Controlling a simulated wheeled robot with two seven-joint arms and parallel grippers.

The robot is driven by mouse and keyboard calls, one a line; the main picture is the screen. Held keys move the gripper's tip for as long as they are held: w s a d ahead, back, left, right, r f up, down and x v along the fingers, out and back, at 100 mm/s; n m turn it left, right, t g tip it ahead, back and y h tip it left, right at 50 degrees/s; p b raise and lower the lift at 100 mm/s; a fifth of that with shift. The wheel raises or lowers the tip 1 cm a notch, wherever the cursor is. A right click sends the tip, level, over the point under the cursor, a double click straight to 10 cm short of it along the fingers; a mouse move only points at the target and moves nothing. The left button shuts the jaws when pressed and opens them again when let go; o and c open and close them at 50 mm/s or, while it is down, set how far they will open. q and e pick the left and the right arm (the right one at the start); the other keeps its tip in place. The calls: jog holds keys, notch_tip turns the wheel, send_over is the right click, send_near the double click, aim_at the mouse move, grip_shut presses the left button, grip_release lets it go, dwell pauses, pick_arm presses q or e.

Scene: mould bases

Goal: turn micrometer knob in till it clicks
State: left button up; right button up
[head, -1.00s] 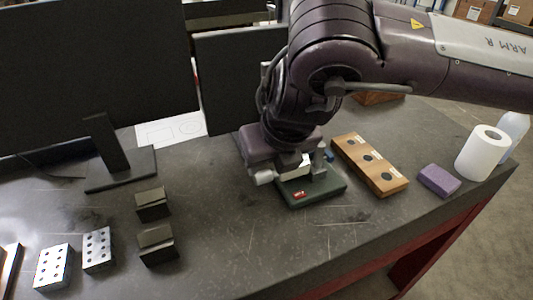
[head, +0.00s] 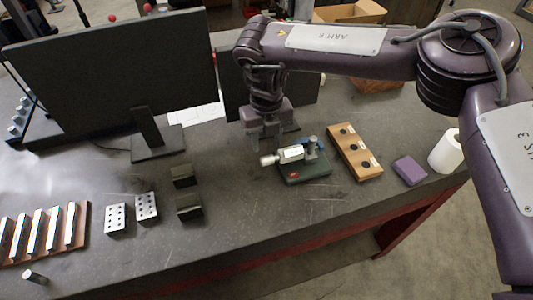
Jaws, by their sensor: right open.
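The micrometer (head: 292,154) lies in a small stand on the dark bench, its silver knob (head: 268,160) pointing left. The stand has a green base (head: 308,172) with a red label. My right gripper (head: 266,146) points down just behind and above the knob, with its fingers partly visible. It is open, and nothing shows between the fingers. I cannot tell whether a finger touches the knob. My left gripper is not in view.
A wooden block with dark round holes (head: 355,152) stands right of the stand, then a purple block (head: 410,170) and a white roll (head: 446,152). Dark blocks (head: 188,207) and drilled metal blocks (head: 146,207) lie to the left. A monitor (head: 115,75) stands behind. The bench front is clear.

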aim_at(266, 157)
notch_tip(266, 157, down, 6)
jog(key=b, duration=0.3)
jog(key=shift+c, duration=0.3)
